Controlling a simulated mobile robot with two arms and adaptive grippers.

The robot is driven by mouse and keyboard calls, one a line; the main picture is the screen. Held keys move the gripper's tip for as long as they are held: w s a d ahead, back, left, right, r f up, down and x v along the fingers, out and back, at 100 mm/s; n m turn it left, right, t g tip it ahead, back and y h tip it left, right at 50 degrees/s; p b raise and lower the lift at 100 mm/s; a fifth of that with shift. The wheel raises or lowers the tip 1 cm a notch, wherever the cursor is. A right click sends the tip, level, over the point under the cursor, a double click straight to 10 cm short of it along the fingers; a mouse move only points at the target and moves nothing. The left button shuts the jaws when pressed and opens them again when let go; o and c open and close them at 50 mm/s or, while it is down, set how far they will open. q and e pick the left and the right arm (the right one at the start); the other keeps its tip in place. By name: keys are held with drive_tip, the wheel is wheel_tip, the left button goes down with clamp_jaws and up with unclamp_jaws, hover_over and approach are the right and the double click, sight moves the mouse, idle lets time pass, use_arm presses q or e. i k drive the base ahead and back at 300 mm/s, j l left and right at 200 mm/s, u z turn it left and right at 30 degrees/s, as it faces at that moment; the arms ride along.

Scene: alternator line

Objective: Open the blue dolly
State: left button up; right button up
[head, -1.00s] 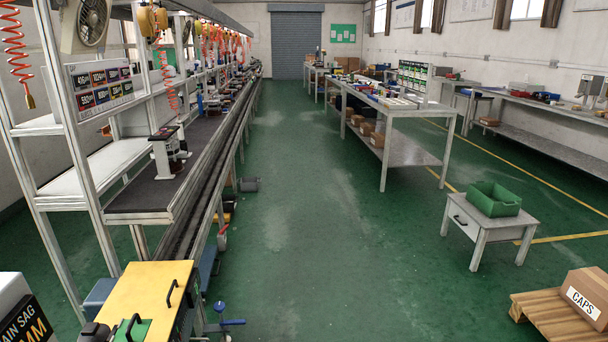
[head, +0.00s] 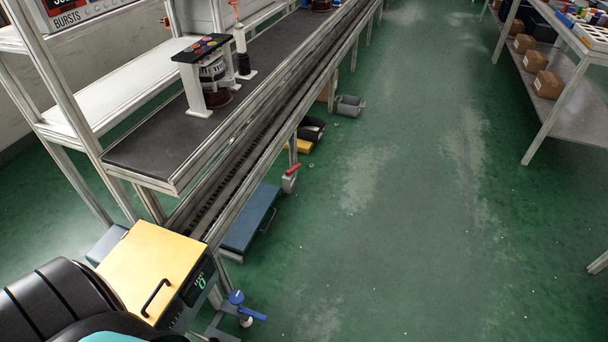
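A flat blue slab-like object (head: 250,218) lies low by the floor under the edge of the line, left of the picture's middle. It is the likeliest match for the blue dolly. A thin dark handle shows at its right side. Its left part is hidden by the line's frame, and I cannot tell whether it opens. Neither of my grippers is in view. A large black rounded form with a teal part fills the lower left corner, likely my own arm.
A yellow-topped box (head: 151,263) with a black handle and green display stands at lower left. A blue-handled clamp (head: 241,306) sits beside it. A workbench (head: 560,130) is at upper right. The green aisle floor is clear.

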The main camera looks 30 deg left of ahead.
sight(242, 233)
drive_tip(key=i+u, duration=0.25)
drive_tip(key=i, duration=0.25)
drive_tip(key=i+l+u, duration=0.2)
drive_tip(key=i, duration=0.3)
drive_tip(key=i+l+u, duration=0.25)
drive_tip(key=i, duration=0.25)
